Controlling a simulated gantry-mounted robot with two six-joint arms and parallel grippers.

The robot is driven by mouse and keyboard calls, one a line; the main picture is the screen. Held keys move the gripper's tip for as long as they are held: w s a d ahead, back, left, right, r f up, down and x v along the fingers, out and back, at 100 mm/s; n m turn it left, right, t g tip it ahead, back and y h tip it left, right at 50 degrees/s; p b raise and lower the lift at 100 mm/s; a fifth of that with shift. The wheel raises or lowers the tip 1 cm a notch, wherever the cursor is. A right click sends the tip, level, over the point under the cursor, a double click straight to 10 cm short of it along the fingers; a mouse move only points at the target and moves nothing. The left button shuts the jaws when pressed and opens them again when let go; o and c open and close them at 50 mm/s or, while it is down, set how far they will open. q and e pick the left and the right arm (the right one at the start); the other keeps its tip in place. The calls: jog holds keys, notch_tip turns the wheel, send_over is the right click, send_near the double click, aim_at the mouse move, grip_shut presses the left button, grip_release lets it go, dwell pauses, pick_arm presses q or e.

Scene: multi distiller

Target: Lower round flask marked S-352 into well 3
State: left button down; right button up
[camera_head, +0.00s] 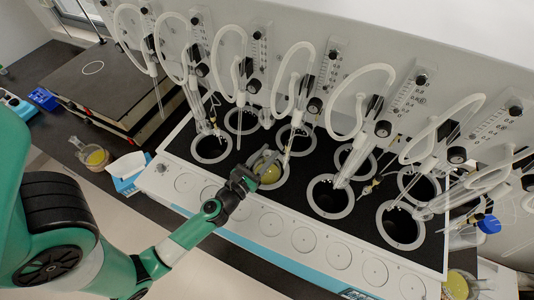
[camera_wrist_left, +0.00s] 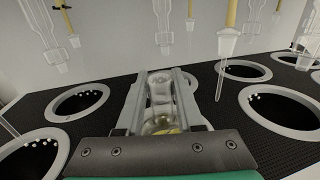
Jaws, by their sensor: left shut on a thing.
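My left gripper (camera_head: 252,175) is shut on a clear round flask (camera_head: 268,167) holding yellow liquid. The flask is at a ringed well (camera_head: 283,181) in the front row of the black-topped heater; I cannot tell how deep it sits, or if it touches the rim. In the left wrist view the flask (camera_wrist_left: 161,95) stands between the two fingers of the left gripper (camera_wrist_left: 158,90), its neck upright and its yellow liquid low down. No marking on the flask or well number is legible. My right gripper is not in view.
Other wells are open, including one at front left (camera_head: 211,148) and one to the right (camera_head: 330,196). Glass condensers and looped tubes (camera_head: 290,80) hang close above and behind.

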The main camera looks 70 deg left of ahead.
pick_arm(q)
jog(key=shift+c, duration=2.3)
grip_release()
jog(key=shift+f, duration=0.1)
jog(key=shift+s+d+f, duration=0.15)
jog(key=shift+s+d, duration=0.1)
jog(key=shift+s, duration=0.1)
jog(key=b+v, duration=0.4)
jog(key=v, duration=0.6)
jog(key=shift+b, duration=0.35)
jog(key=shift+s+d, duration=0.15)
jog(key=shift+s, duration=0.2)
